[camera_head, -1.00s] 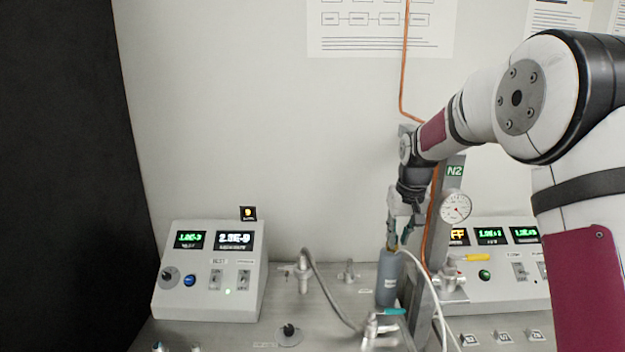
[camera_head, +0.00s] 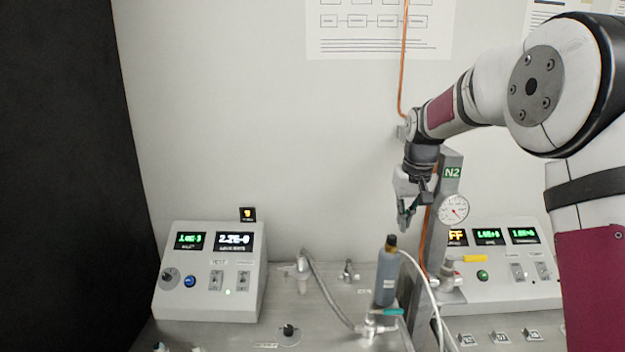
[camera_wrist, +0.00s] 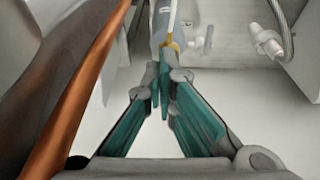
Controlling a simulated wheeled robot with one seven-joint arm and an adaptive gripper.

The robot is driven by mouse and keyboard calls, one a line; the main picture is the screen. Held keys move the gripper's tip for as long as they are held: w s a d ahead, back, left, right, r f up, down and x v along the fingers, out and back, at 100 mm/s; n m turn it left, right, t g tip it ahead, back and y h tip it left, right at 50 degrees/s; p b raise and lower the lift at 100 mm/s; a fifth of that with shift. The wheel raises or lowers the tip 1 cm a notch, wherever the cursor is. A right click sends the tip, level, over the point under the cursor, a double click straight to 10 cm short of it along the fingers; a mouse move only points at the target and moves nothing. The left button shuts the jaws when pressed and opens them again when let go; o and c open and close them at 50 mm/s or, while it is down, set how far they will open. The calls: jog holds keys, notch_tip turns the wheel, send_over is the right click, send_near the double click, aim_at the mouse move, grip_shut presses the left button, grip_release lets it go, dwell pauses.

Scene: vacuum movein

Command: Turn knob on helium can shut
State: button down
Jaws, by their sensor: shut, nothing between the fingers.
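In the wrist view my gripper's green-padded fingertips (camera_wrist: 164,98) are together. There the can (camera_wrist: 166,13) shows at the top beyond them, with a yellow part (camera_wrist: 170,45) of its top just past the tips; the rest of the knob is hidden by the fingers.
A grey N2 post (camera_head: 432,225) with a round gauge (camera_head: 453,210) and a copper pipe stand close right of my gripper. A teal-handled valve (camera_head: 388,312) is in front of the can. A control box (camera_head: 212,272) is at left, another (camera_head: 500,272) at right.

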jog(key=shift+a+r, duration=0.1)
jog(key=shift+r, duration=0.15)
jog(key=s+a+r+t, duration=0.1)
jog(key=s+r, duration=0.4)
jog(key=s, duration=0.2)
jog(key=s+a+r, duration=0.1)
jog(key=s+r, duration=0.3)
jog(key=s, duration=0.4)
jog(key=s+t, duration=0.1)
jog(key=s, duration=1.7)
jog(key=g+b, duration=0.1)
jog(key=g, duration=0.1)
send_over(395, 239)
jog(key=s, duration=0.2)
jog(key=s+f+x, duration=0.1)
jog(key=s+x, duration=0.1)
jog(key=x, duration=0.6)
jog(key=shift+s+a+f+b, duration=0.1)
jog(key=shift+a+f+b, duration=0.1)
jog(key=shift+f, duration=0.85)
jog(key=shift+a+f+b, duration=0.1)
jog(key=shift+f+b, duration=0.1)
jog(key=shift+f, duration=0.9)
jog(key=shift+a+f+b, duration=0.15)
jog(key=shift+f+b, duration=0.05)
jog(key=shift+f, duration=0.85)
jog(key=shift+d+f, duration=0.1)
jog(key=shift+f, duration=0.05)
